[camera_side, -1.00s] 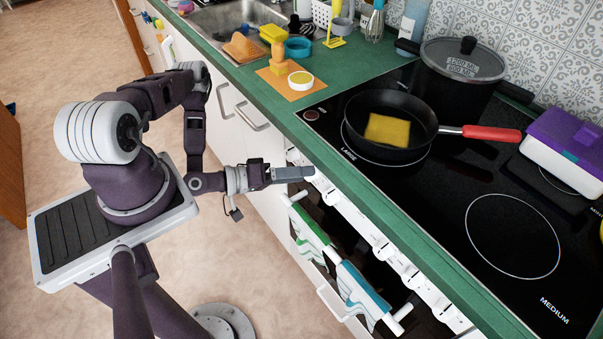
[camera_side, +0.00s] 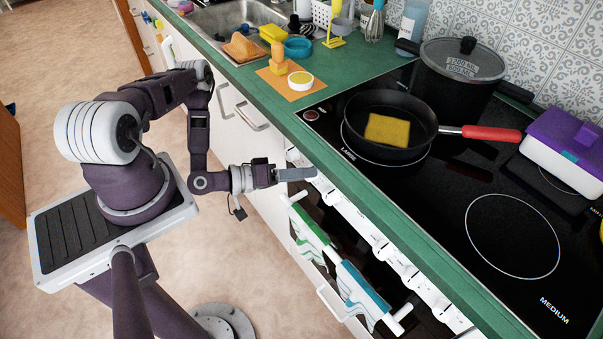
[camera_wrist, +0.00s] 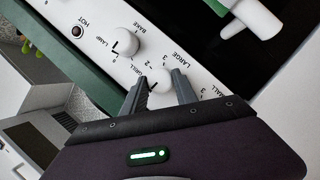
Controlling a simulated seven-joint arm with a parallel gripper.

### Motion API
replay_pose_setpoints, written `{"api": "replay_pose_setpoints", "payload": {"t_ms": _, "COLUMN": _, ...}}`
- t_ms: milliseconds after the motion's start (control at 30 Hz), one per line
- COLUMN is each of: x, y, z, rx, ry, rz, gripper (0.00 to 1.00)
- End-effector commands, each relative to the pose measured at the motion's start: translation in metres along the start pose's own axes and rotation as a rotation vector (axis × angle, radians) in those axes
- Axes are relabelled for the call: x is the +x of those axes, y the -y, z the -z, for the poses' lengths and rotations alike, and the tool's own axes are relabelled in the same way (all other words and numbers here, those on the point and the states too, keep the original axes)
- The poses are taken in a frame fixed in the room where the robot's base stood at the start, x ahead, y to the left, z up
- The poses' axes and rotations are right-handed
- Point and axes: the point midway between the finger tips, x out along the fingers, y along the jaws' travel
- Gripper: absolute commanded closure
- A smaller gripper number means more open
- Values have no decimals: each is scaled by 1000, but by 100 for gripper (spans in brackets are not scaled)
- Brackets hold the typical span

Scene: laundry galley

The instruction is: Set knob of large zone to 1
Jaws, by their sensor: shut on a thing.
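The large zone's knob (camera_wrist: 159,81) is a white round knob on the white front panel, beside the printed word LARGE in the wrist view. My gripper (camera_wrist: 160,88) has one dark finger on each side of it and is shut on it. The fingers partly cover the knob and its scale, so I cannot tell which number it points to. In the side view my gripper (camera_side: 313,174) reaches level to the panel under the counter edge, and the knob is hidden there. The large zone (camera_side: 348,155) is at the hob's near left, under a black frying pan (camera_side: 408,112).
Another white knob (camera_wrist: 123,42) sits close by, near the LAMP and BAKE marks.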

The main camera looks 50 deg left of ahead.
Motion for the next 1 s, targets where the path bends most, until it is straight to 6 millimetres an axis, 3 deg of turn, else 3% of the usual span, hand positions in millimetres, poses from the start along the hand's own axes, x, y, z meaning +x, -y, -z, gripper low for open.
{"api": "replay_pose_setpoints", "payload": {"t_ms": 700, "x": 0, "y": -5, "z": -3, "rx": 529, "ry": 5, "rz": 219, "gripper": 100}}
{"api": "replay_pose_setpoints", "payload": {"t_ms": 1000, "x": 0, "y": -6, "z": -3, "rx": 680, "ry": 4, "rz": 281, "gripper": 100}}
